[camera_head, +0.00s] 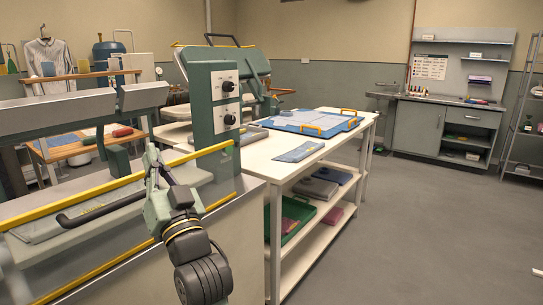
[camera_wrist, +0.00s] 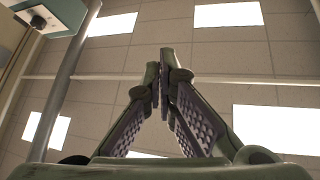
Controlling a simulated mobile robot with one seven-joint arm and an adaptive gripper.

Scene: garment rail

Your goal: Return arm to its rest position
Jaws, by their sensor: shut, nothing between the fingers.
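My gripper (camera_head: 151,158) is in the left-centre of the head view, at the end of my arm, with its fingers pointing up. It is in front of the green pressing machine (camera_head: 211,102) and close to the black handle (camera_head: 100,203); I cannot tell whether it touches the handle. In the wrist view the two fingers of my gripper (camera_wrist: 165,75) come together at their tips with nothing between them. Behind them is the ceiling with bright light panels (camera_wrist: 228,14).
A white table (camera_head: 290,172) holds a blue tray (camera_head: 352,124) with yellow handles and a folded blue cloth (camera_head: 300,151). A green crate (camera_head: 290,222) is on its lower shelf. A grey cabinet (camera_head: 417,128) stands at the back.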

